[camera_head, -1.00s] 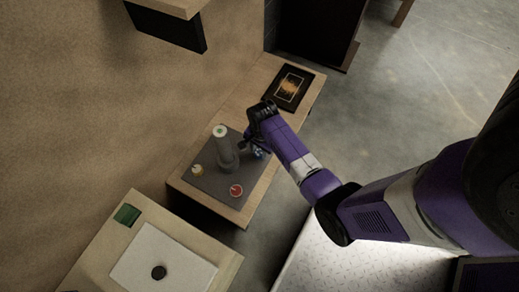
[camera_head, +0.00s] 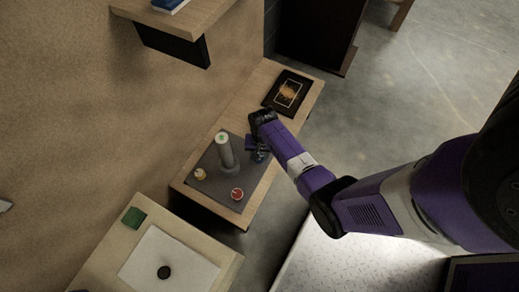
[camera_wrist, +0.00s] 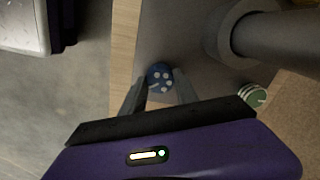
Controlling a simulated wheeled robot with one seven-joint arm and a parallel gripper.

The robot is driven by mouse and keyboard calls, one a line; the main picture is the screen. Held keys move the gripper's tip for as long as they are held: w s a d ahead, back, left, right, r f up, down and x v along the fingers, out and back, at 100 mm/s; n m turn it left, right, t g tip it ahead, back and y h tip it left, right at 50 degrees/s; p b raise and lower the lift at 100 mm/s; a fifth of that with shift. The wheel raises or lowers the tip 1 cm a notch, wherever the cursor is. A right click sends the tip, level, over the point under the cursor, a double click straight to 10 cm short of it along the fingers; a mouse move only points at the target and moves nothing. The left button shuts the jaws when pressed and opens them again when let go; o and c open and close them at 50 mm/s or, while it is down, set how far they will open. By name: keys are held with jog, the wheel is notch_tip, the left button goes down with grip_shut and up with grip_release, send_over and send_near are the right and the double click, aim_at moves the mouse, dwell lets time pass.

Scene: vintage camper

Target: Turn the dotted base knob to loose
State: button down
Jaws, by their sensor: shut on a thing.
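The dotted base knob (camera_wrist: 160,75) is blue with white dots and shows in the wrist view on a dark grey base (camera_wrist: 185,45). My gripper (camera_wrist: 160,86) has one finger on each side of it and is shut on it. In the head view my gripper (camera_head: 258,150) is at the right side of the grey base (camera_head: 207,188) and largely hides the knob.
A red knob (camera_head: 237,194) and a cream-yellow knob (camera_head: 200,174) sit on the base's near part. A green-and-white striped knob (camera_wrist: 254,96) is right of my gripper in the wrist view. A black framed picture (camera_head: 288,92) lies farther along the bench. A shelf (camera_head: 180,30) overhangs.

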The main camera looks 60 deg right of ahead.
jog(key=n+p, duration=0.1)
jog(key=n, duration=0.3)
jog(key=shift+n, duration=0.3)
jog(key=n+p, duration=0.1)
jog(key=n, duration=0.2)
jog(key=shift+n, duration=0.4)
jog(key=n, duration=0.4)
jog(key=shift+g+p, duration=0.3)
jog(key=shift+p, duration=0.1)
jog(key=n, duration=0.4)
jog(key=shift+w, duration=0.1)
jog(key=n+p, duration=0.1)
jog(key=n, duration=1.1)
jog(key=shift+g, duration=0.3)
jog(key=shift+n, duration=0.3)
